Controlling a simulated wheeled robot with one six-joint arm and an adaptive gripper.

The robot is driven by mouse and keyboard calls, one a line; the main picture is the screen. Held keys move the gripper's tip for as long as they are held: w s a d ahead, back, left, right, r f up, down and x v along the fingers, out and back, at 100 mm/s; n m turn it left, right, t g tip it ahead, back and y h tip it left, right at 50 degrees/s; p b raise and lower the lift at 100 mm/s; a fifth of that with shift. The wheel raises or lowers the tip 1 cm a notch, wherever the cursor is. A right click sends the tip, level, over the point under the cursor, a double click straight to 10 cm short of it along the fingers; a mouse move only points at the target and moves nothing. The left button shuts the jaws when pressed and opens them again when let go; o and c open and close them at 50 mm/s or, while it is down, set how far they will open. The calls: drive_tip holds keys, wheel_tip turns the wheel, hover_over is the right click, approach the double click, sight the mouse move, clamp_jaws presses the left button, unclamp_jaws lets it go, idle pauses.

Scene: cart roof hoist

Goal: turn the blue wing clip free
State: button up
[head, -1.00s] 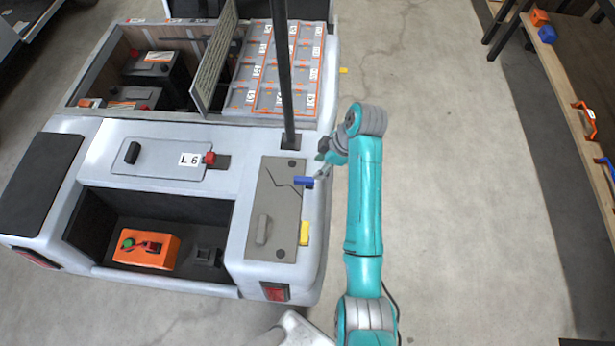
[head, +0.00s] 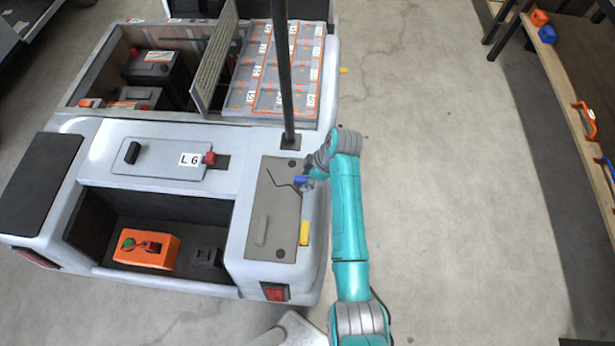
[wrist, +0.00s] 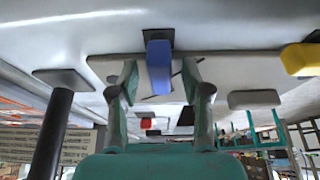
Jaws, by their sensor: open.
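The blue wing clip (head: 301,181) sits at the right edge of the grey panel (head: 263,220) on the cart's right rear corner. It shows larger in the wrist view (wrist: 159,66), on a dark base. My gripper (head: 310,178) is at the clip, and its far parts are partly hidden by the arm in the head view. In the wrist view my gripper (wrist: 158,85) is open, with one finger on each side of the clip. Gaps show between the clip and both fingers.
A yellow clip (head: 305,233) is on the same edge, nearer the front; it also shows in the wrist view (wrist: 300,59). A black post (head: 286,80) rises just behind the panel. Floor (head: 440,200) to the right is clear.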

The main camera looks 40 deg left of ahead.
clamp_jaws()
drive_tip(key=shift+m, duration=0.4)
drive_tip(key=m+t, duration=0.1)
drive_tip(key=m, duration=0.2)
drive_tip(key=shift+m+t, duration=0.4)
drive_tip(key=m+t, duration=0.1)
drive_tip(key=m, duration=0.3)
drive_tip(key=shift+w+a+m+t, duration=0.1)
drive_tip(key=shift+w+m+t, duration=0.1)
drive_tip(key=shift+m+t, duration=0.15)
drive_tip(key=m+t, duration=0.1)
drive_tip(key=m, duration=0.3)
drive_tip(key=shift+w+t, duration=0.15)
drive_tip(key=shift+t, duration=0.2)
drive_tip(key=shift+w+d+m+t+h, duration=0.1)
drive_tip(key=shift+m+t+h, duration=0.25)
drive_tip(key=shift+m, duration=0.85)
drive_tip(key=shift+w+d+m+t+h, duration=0.1)
drive_tip(key=shift+m+t+h, duration=0.25)
drive_tip(key=shift+m, duration=0.8)
